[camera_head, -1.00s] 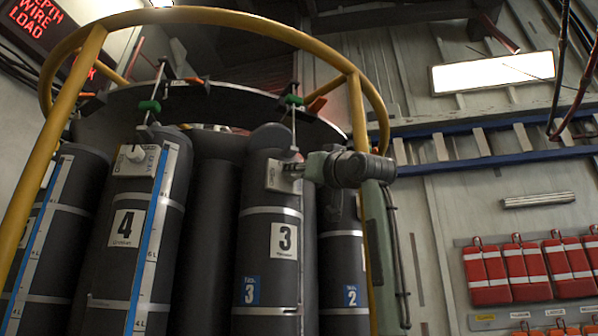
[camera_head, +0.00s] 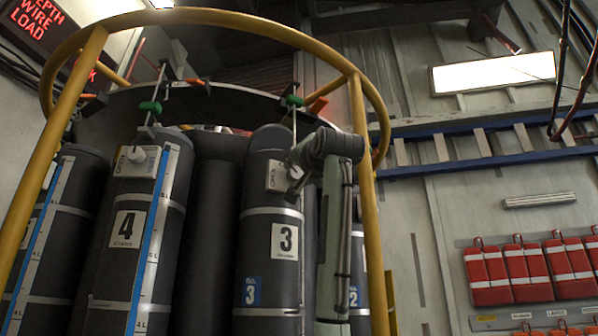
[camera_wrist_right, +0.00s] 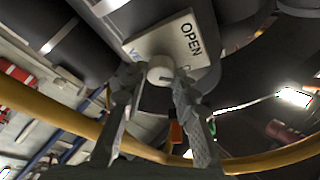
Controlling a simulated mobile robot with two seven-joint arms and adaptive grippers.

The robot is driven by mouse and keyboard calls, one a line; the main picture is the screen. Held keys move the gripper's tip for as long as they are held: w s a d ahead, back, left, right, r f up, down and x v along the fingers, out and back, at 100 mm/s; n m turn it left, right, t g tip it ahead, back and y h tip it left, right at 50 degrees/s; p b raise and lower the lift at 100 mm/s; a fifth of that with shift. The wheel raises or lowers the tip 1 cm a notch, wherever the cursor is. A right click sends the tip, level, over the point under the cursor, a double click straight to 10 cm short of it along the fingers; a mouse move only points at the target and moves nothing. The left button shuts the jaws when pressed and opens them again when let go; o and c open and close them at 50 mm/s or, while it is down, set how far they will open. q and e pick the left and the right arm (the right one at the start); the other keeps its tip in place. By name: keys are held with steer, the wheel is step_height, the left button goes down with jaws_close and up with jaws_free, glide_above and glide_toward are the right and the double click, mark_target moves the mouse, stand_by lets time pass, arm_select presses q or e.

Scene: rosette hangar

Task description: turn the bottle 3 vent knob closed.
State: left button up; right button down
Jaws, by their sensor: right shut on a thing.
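Bottle 3 (camera_head: 262,225) is a dark grey upright cylinder with a white "3" label (camera_head: 285,242) and a blue tag. Near its top is a pale plate (camera_head: 274,178) with the vent knob (camera_head: 295,172), partly hidden by my right gripper (camera_head: 296,184). The right wrist view shows the round whitish knob (camera_wrist_right: 160,71) between my right fingertips (camera_wrist_right: 160,78), which are shut on it. The plate (camera_wrist_right: 172,42) there reads "OPEN" at one end; the text at the other end is mostly hidden. My left gripper is not in view.
A yellow ring rail (camera_head: 235,17) with posts surrounds the bottles; one post (camera_head: 367,215) stands close right of my right arm. Bottle 4 (camera_head: 122,260) stands to the left with its own white knob (camera_head: 137,154). Red packs (camera_head: 520,272) hang on the right wall.

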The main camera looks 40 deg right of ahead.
steer(key=m+g, duration=0.1)
steer(key=m, duration=0.3)
steer(key=shift+a+r+m+g+h, duration=0.15)
steer(key=shift+m+g+h, duration=0.15)
steer(key=shift+g+h, duration=0.1)
steer(key=m+g, duration=0.1)
steer(key=m, duration=0.2)
steer(key=shift+r+m, duration=0.1)
steer(key=shift+m, duration=0.2)
steer(key=shift+m+g, duration=0.5)
steer(key=shift+m, duration=0.8)
